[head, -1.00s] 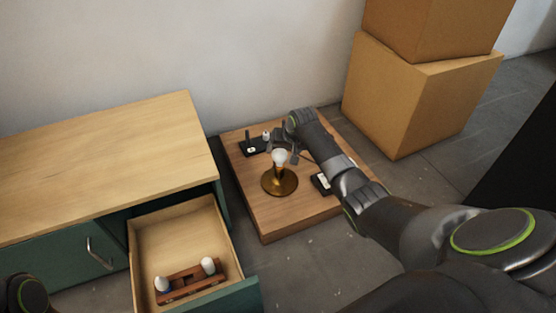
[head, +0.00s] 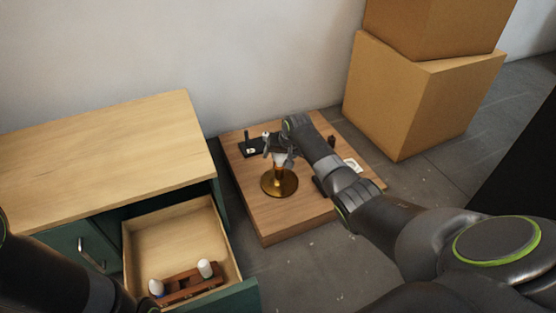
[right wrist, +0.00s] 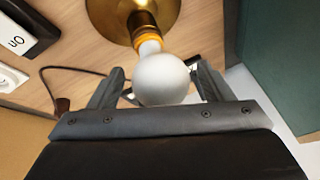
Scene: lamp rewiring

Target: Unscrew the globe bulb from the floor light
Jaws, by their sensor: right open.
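The floor light stands on the low wooden platform, with a round brass base (head: 279,184). Its white globe bulb (right wrist: 161,78) sits at the end of the socket stem, and in the head view it is largely hidden by my right gripper (head: 281,152). In the right wrist view, the jaws of my right gripper (right wrist: 157,88) are open, one on each side of the bulb, with a gap visible beside it. My left arm (head: 65,278) enters at the lower left, but its fingers are not visible.
An open drawer (head: 160,227) in the green cabinet holds a wooden rack (head: 190,284) with two white bulbs. Small black devices (head: 250,148) and a cable lie on the platform (head: 262,224). Cardboard boxes (head: 420,100) stand at the back right.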

